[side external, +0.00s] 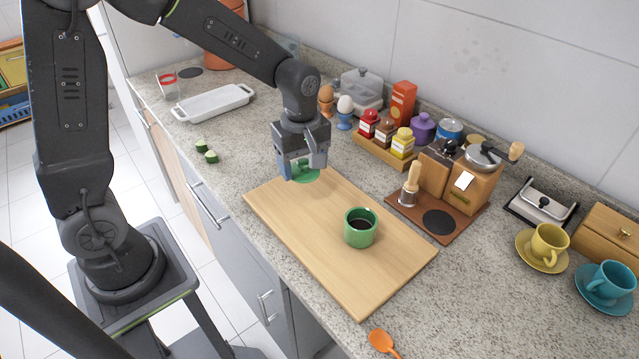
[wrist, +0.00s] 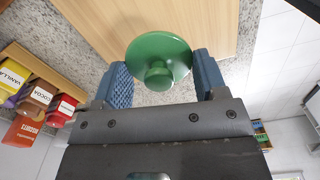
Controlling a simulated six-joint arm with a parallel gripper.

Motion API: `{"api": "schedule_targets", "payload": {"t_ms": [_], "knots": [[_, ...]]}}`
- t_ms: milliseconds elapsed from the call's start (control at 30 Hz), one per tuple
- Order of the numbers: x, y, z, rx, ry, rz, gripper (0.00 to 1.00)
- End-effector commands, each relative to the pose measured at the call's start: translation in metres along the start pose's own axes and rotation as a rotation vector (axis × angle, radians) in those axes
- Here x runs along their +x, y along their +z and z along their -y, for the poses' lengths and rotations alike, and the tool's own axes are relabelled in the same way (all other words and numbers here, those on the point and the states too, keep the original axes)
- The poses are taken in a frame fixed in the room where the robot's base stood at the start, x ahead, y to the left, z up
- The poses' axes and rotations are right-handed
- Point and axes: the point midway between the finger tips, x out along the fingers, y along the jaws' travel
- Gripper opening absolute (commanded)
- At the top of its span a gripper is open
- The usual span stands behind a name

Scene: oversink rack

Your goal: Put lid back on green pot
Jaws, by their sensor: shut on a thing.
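The green pot (side external: 360,229) stands upright and uncovered on the wooden cutting board (side external: 290,222), with dark contents inside. The green lid (side external: 306,176) is at my gripper, over the far left end of the board. In the wrist view the round lid (wrist: 160,50) sits between the two blue fingers, its knob facing the camera. My gripper (side external: 302,172) is shut on the lid; it also shows in the wrist view (wrist: 163,80). The gripper is up and left of the pot in the side view, apart from it. I cannot tell whether the lid touches the board.
A spice rack (side external: 385,150) and a coffee grinder (side external: 465,175) on a brown mat stand behind the board. Cucumber pieces (side external: 207,151) and a white dish (side external: 213,103) lie left. An orange spoon (side external: 383,343) lies at the front. The board between lid and pot is clear.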

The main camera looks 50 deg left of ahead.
Motion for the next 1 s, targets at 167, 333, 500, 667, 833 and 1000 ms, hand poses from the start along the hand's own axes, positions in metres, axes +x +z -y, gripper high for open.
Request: {"api": "schedule_targets", "payload": {"t_ms": [167, 333, 500, 667, 833, 1000], "knots": [[-0.023, -0.034, 0.019, -0.006, 0.003, -0.001, 0.43], [-0.037, -0.054, 0.031, -0.003, 0.002, -0.001, 0.43], [-0.044, -0.053, 0.028, 0.062, -0.001, 0.0, 0.43], [-0.049, -0.014, 0.001, 0.301, -0.001, 0.001, 0.43], [-0.052, 0.052, -0.029, 0.637, -0.001, 0.001, 0.43], [-0.055, 0.107, -0.043, 0.893, -0.001, 0.0, 0.43]]}}
